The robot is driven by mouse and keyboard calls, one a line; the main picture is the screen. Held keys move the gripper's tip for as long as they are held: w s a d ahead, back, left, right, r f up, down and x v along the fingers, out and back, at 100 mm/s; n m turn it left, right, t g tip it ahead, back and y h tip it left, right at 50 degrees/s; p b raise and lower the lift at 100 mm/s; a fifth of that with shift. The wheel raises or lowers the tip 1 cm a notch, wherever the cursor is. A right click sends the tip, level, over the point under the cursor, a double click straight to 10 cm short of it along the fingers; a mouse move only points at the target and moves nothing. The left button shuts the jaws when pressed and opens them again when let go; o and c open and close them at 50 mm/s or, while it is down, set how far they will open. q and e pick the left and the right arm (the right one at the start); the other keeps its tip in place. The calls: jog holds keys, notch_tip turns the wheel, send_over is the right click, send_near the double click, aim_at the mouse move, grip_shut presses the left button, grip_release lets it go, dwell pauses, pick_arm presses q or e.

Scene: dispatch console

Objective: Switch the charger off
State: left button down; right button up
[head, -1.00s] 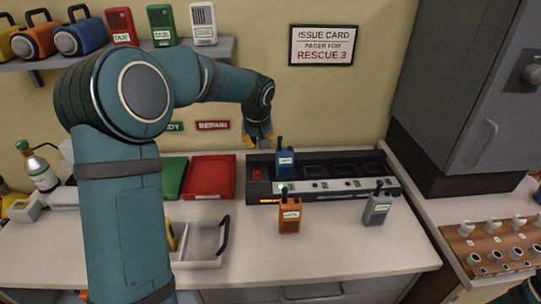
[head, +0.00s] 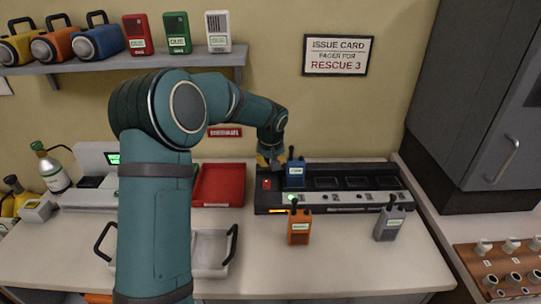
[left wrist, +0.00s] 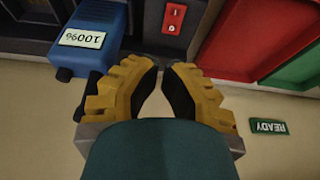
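The charger (head: 330,197) is a long black unit with several bays and a grey front strip, at the back of the counter. Its red rocker switch (head: 267,184), at its left end, shows I and O marks in the left wrist view (left wrist: 174,17). A blue pager (head: 295,175) stands in the bay beside the switch; its label reads 100% in the left wrist view (left wrist: 82,39). My left gripper (head: 271,165) is behind and above the switch end, empty, its yellow fingertips close together. The switch lies beyond the tips, apart from them. My right gripper is out of view.
An orange pager (head: 299,226) and a grey pager (head: 389,220) stand in front of the charger. A red tray (head: 222,186) is left of it. A grey cabinet (head: 480,110) rises at right. The front counter between the pagers is clear.

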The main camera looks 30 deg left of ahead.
aim_at(270, 183)
pick_arm(q)
jog(key=x, duration=0.7)
jog(key=shift+s+d+f+b, duration=0.2)
jog(key=shift+s+f+b, duration=0.05)
jog(key=shift+f+b, duration=0.1)
jog(key=shift+f+b, duration=0.2)
jog(key=shift+b, duration=0.15)
jog(key=shift+w+a+f, duration=0.1)
jog(key=shift+f, duration=0.15)
jog(key=shift+r, duration=0.1)
jog(key=shift+s+d+r, duration=0.3)
jog(key=shift+s+d, duration=0.15)
jog(key=shift+s, duration=0.2)
